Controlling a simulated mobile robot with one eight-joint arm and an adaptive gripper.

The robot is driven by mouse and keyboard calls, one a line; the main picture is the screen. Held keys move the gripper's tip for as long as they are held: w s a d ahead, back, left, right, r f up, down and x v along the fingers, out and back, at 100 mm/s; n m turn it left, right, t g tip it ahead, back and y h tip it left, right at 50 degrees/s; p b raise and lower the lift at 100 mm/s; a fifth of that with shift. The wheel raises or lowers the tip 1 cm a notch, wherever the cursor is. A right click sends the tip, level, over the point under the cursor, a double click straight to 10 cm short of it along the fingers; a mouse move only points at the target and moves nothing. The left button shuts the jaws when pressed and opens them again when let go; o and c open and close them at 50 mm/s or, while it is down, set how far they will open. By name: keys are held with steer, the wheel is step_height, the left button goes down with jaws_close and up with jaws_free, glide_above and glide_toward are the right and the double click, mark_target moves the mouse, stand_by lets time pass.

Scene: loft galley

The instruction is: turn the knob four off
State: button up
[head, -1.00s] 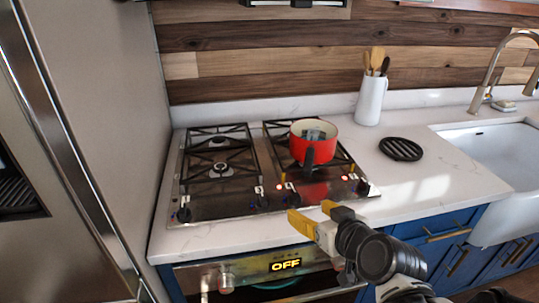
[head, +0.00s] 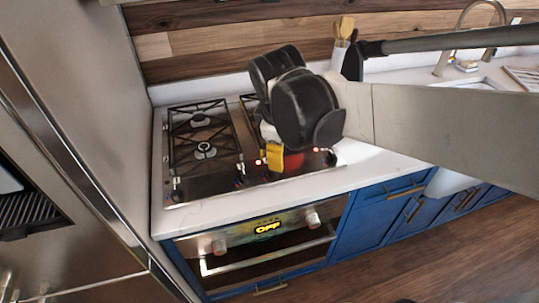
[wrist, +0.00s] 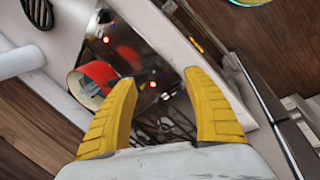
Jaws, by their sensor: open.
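The gas cooktop (head: 205,180) is set in the white counter, with knobs along its front edge. The rightmost knob (head: 330,158) shows right of my gripper, with a red light (head: 316,149) lit beside it. Another red light (head: 258,162) glows further left, near a middle knob (head: 241,181). I cannot read any numbering. My gripper (head: 275,156) is over the right half of the cooktop, its yellow fingers apart and empty. In the wrist view, the open fingers (wrist: 160,75) point toward the cooktop and its lit red lights, touching no knob that I can see.
A red pot (wrist: 98,77) stands on a right burner, mostly hidden behind my gripper in the head view. A black trivet (wrist: 38,12) lies on the counter. The oven below shows OFF on its display (head: 268,228). A tall steel fridge (head: 75,120) closes off the left side.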

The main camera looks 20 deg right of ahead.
steer(key=w+a+f+n+g+h, duration=0.3)
steer(key=w+f+n, duration=0.4)
steer(key=w+n, duration=0.15)
steer(key=b+x, duration=0.1)
steer(key=x, duration=0.2)
steer(key=b+x, duration=0.1)
steer(key=x, duration=0.3)
steer(key=w+b+x, duration=0.1)
steer(key=x, duration=0.3)
steer(key=shift+a+f, duration=0.25)
steer(key=c, duration=1.1)
steer(key=shift+m, duration=0.65)
steer(key=shift+c, duration=0.3)
